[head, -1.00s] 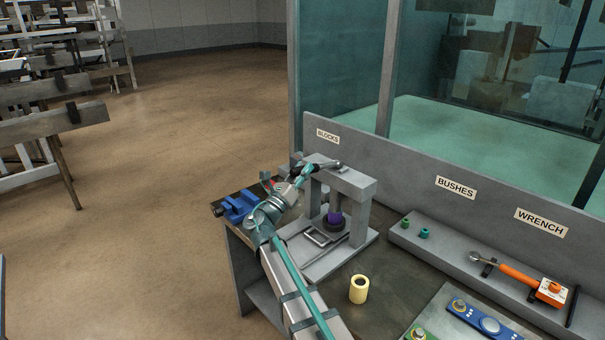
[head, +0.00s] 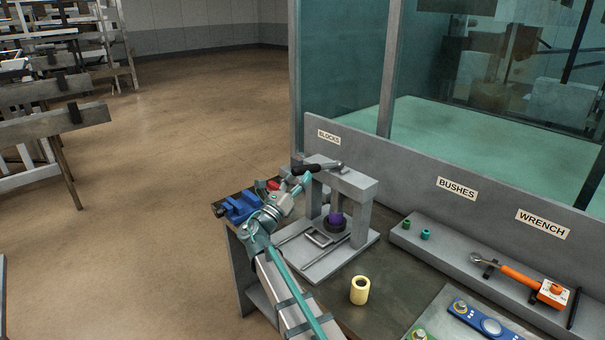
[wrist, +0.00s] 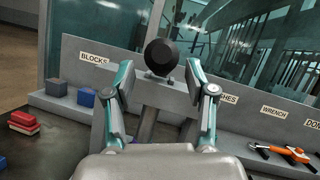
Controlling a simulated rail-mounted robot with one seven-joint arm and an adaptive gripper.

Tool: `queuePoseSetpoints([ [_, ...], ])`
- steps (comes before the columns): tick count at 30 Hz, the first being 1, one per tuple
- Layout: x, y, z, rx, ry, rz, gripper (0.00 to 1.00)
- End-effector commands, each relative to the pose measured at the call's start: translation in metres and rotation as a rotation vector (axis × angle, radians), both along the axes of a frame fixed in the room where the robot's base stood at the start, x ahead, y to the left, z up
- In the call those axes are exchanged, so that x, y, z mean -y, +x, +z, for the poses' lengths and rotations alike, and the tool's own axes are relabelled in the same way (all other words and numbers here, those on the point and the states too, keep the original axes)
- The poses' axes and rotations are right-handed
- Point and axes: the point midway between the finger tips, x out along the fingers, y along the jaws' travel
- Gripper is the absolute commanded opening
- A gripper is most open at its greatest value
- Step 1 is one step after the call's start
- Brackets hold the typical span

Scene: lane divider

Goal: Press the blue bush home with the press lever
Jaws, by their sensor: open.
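The grey press (head: 365,190) stands on the bench, with its black-handled lever (head: 312,168) at the top. The lever's round black knob (wrist: 161,56) shows ahead of my gripper in the wrist view, between the lines of the two fingers. My gripper (head: 297,184) is open beside the lever, on its near left side; I cannot tell whether it touches. Under the press ram is a purple-blue piece (head: 335,217), perhaps the bush, in a dark ring; how deep it sits is unclear.
Two green bushes (head: 425,234) stand on the right shelf near an orange wrench (head: 530,283). A pale yellow cylinder (head: 360,290) stands in front of the press. Blue blocks (wrist: 86,97) and red ones (wrist: 25,121) lie to the left. A glass-panelled wall rises behind.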

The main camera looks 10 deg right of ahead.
Motion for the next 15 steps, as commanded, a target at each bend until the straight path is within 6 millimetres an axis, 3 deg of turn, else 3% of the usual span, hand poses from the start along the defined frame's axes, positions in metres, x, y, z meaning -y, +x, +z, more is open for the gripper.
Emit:
queuePoseSetpoints([
  [6, -0.03, -0.029, -0.018, -0.002, 0.0, 0.003, 0.56],
  [15, -0.057, -0.054, -0.034, -0.001, 0.001, 0.001, 0.56],
])
